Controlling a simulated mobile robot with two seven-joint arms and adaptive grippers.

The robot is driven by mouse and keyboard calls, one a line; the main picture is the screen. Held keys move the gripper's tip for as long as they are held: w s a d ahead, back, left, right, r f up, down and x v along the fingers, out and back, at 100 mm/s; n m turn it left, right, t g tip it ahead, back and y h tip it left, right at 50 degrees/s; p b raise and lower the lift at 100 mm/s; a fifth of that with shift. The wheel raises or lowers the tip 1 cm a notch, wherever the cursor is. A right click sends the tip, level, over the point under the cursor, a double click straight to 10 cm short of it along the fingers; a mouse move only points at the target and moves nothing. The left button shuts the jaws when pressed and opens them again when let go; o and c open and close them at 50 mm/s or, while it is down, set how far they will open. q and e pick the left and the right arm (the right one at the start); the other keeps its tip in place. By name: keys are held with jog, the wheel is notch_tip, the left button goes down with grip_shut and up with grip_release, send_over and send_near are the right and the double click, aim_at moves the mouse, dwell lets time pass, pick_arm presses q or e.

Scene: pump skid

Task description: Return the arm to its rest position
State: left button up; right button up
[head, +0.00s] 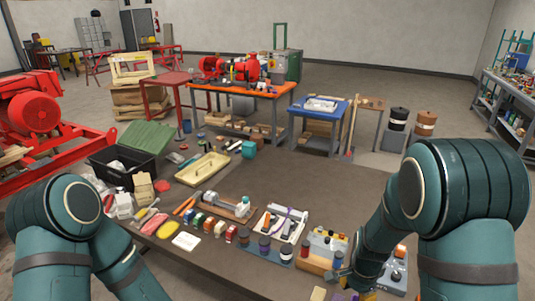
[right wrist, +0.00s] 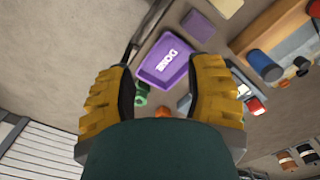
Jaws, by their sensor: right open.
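My right arm reaches in from the right of the head view and bends down to the near right edge of the table. Its gripper (head: 352,283) is low there, mostly hidden by the arm. In the right wrist view the two yellow-padded fingers of my right gripper (right wrist: 160,88) stand wide apart with nothing held between them. A purple tray marked DONE (right wrist: 153,78) lies beyond the fingertips, apart from them. My left arm is at the lower left of the head view; its gripper is out of frame.
The brown table (head: 300,183) carries a yellow tray (head: 188,175), a black bin (head: 105,172) and a rack of jars (head: 272,250) near my right arm. A blue-topped table (head: 335,118) stands behind. The table's far right part is clear.

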pick_arm(q)
notch_tip(320, 180, down, 9)
jog(key=b, duration=0.8)
jog(key=shift+s+d+f, duration=0.15)
jog(key=shift+s+d, duration=0.1)
jog(key=shift+s, duration=0.05)
pick_arm(e)
jog(key=s+a+f+n+y, duration=0.1)
jog(key=s+a+f+n, duration=0.2)
jog(key=f, duration=0.3)
jog(key=s+a+f+n+t+y, duration=0.1)
jog(key=s+a+f+n, duration=0.3)
jog(key=f, duration=0.3)
jog(key=s+a+f+n+t+y, duration=0.1)
jog(key=s+a+f+n+y, duration=0.1)
jog(key=s+a+f+n, duration=0.2)
notch_tip(320, 180, down, 3)
jog(key=shift+s+a+r+n, duration=0.15)
jog(key=shift+a+r+n, duration=0.05)
jog(key=shift+a+n, duration=0.55)
